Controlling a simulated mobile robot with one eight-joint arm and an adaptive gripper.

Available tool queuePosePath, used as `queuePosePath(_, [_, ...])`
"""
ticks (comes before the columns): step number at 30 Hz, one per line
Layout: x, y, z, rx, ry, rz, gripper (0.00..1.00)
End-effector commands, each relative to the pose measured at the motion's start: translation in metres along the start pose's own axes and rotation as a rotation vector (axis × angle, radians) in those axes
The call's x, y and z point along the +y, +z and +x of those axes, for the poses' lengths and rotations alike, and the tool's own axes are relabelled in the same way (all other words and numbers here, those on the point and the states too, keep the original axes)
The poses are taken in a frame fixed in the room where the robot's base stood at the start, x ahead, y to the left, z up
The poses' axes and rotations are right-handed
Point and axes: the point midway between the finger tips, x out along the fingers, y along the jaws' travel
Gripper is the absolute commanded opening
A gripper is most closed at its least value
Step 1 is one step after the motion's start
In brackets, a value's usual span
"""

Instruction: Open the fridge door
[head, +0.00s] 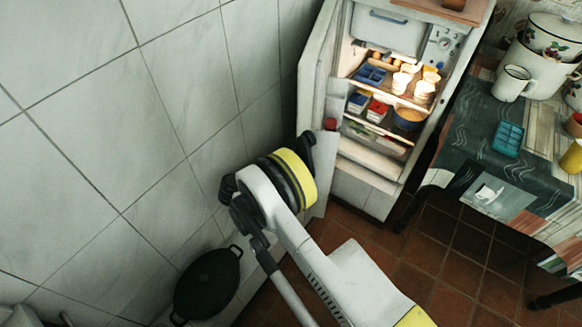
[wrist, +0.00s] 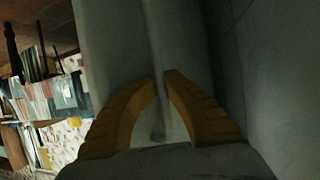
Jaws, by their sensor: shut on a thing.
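The white fridge (head: 365,188) stands at the back against the tiled wall. Its door (head: 313,75) is swung wide open to the left, and the lit shelves inside show. My arm reaches to the door from the front, and in the head view its wrist hides my fingers. In the wrist view my gripper (wrist: 161,78) has its yellow fingers closed in on a narrow upright part of the pale door (wrist: 185,40). The exact part between the fingertips is dark and hard to make out.
Food tubs and trays fill the shelves. A table (head: 470,142) with a white mug (head: 512,83), pots and a teal tray (head: 507,139) stands right of the fridge. A black pan (head: 207,285) is by the left wall. Brown floor tiles (head: 440,265) are clear before the fridge.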

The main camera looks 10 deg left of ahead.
Motion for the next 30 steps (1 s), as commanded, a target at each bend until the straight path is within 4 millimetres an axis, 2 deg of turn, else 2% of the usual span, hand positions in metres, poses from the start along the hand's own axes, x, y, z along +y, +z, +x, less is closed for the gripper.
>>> queuePosePath(16, [-0.0006, 0.0014, -0.0012, -0.002, -0.002, -0.001, 0.00])
queuePosePath(18, [-0.0007, 0.0013, -0.0012, -0.002, -0.002, -0.001, 0.25])
queuePosePath(19, [-0.0006, 0.0013, -0.0012, -0.002, -0.002, -0.001, 0.34])
queuePosePath(30, [-0.0007, 0.0006, -0.0004, -0.001, -0.002, -0.001, 0.34])
